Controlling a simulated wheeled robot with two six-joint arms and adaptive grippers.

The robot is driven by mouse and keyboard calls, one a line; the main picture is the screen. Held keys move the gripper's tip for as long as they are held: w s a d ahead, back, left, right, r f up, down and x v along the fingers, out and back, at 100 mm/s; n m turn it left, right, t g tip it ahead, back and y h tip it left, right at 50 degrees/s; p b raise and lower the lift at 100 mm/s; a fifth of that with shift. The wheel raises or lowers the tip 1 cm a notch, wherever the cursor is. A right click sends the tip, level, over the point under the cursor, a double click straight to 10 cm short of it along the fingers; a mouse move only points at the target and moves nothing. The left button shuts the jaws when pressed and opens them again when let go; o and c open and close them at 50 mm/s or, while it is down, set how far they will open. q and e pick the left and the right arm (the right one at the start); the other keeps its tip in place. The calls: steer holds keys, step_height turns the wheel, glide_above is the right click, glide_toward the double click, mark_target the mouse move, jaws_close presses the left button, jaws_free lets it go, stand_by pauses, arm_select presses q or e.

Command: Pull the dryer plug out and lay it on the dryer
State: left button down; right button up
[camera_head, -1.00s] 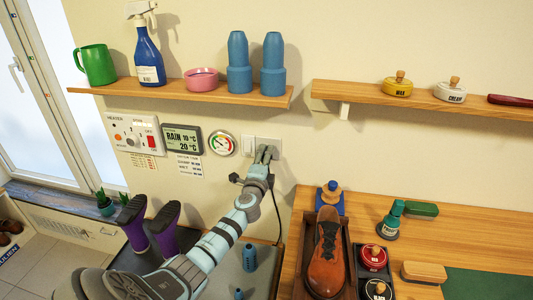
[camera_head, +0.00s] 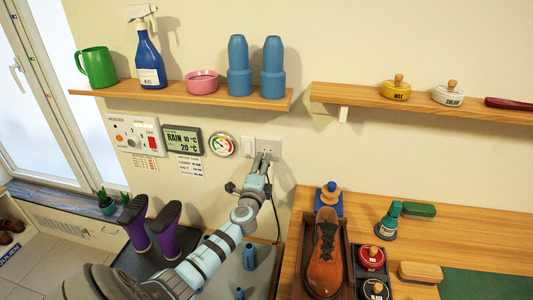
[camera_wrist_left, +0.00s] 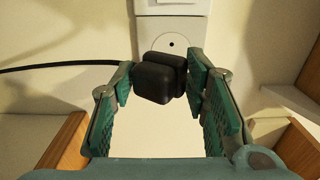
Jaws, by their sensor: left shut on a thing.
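My left gripper (camera_head: 262,162) is shut on the black plug (camera_wrist_left: 158,80), just in front of the white wall socket (camera_head: 268,148). In the left wrist view the plug sits between the two fingertips, and the socket (camera_wrist_left: 172,42) shows its round face behind it. The plug's pins are hidden, and a gap to the socket is hard to judge. A black cord (camera_wrist_left: 55,66) runs off to the left. My right gripper is out of view.
A shelf (camera_head: 190,95) with cups and a spray bottle runs above the socket. A heater panel (camera_head: 135,134), a weather display (camera_head: 182,140) and a gauge (camera_head: 222,145) are on the wall at left. A wooden bench (camera_head: 455,235) with a brown shoe (camera_head: 326,255) stands at right.

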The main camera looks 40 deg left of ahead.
arm_select(q)
steer(key=shift+p+v, duration=0.3)
steer(key=shift+v, duration=0.7)
steer(key=s+d+r+m+t+h, duration=0.1)
steer(key=s+d+r+m+h, duration=0.15)
steer(key=d+r+h, duration=0.45)
steer(key=s+d+r+m+t+h, duration=0.1)
steer(key=d+r+m+h, duration=0.25)
steer(key=d, duration=0.65)
steer(key=s+d+m+g+h, duration=0.2)
steer(key=s+d+m+h, duration=0.3)
steer(key=s+d, duration=0.6)
steer(key=shift+s+d+r+m+h, duration=0.2)
steer(key=shift+s+r+m+h, duration=0.2)
steer(key=shift+h, duration=0.65)
steer(key=shift+w+d, duration=0.1)
